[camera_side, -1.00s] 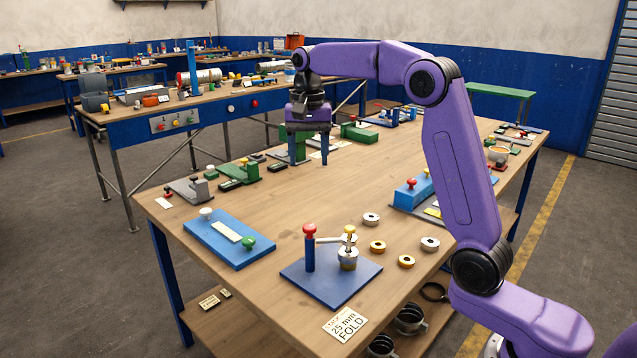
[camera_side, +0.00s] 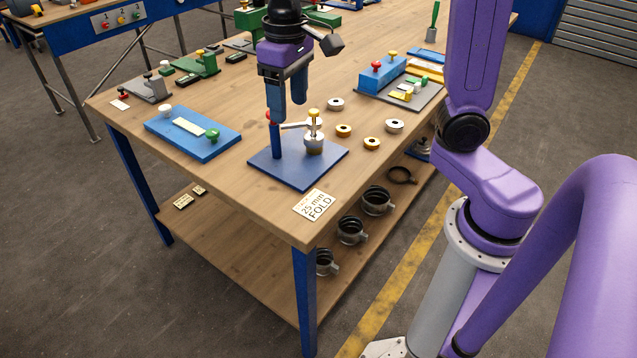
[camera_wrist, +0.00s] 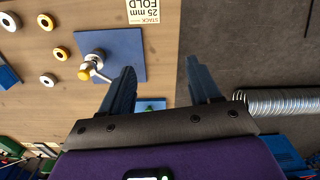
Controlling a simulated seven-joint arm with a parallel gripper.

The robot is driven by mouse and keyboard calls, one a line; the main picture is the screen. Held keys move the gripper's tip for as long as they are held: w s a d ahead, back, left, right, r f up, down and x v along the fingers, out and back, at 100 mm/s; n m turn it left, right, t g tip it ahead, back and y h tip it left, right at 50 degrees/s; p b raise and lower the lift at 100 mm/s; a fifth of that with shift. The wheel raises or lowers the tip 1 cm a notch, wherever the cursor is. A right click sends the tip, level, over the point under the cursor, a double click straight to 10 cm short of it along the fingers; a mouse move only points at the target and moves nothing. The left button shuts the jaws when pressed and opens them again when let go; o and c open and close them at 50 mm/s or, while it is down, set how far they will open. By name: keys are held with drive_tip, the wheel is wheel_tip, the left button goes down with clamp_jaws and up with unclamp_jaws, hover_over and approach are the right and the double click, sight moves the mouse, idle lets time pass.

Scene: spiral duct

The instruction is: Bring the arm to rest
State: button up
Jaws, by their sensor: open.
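My gripper (camera_side: 287,112) is open and empty, pointing down above the bench. In the side view its two blue fingers appear just behind the blue base plate (camera_side: 318,176) with its post and swing arm. The red knob on the post is partly hidden by a finger. In the wrist view my gripper (camera_wrist: 160,64) has its fingers spread apart, with bench and grey floor between them. The blue base plate (camera_wrist: 124,46) with a yellow-topped clamp also shows there.
Several rings, one of them a yellow ring (camera_side: 344,131), lie right of the base plate. A blue board (camera_side: 180,144) with white and green knobs lies left. A "25 mm FOLD" card (camera_side: 315,205) lies at the front corner. A silver spiral duct (camera_wrist: 285,102) shows at right.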

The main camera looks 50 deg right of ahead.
drive_tip(key=s+d+f+n, duration=0.1)
drive_tip(key=s+f+n, duration=0.1)
drive_tip(key=s, duration=0.5)
drive_tip(key=s+d+f+n, duration=0.1)
drive_tip(key=s+f+n, duration=0.2)
drive_tip(key=s+n, duration=0.2)
drive_tip(key=s+d+f+n, duration=0.1)
drive_tip(key=s+f+n, duration=0.1)
drive_tip(key=s, duration=0.7)
drive_tip(key=shift+s+d+f+n, duration=0.15)
drive_tip(key=shift+d+f+n, duration=0.2)
drive_tip(key=shift+n, duration=0.55)
drive_tip(key=shift+r, duration=0.1)
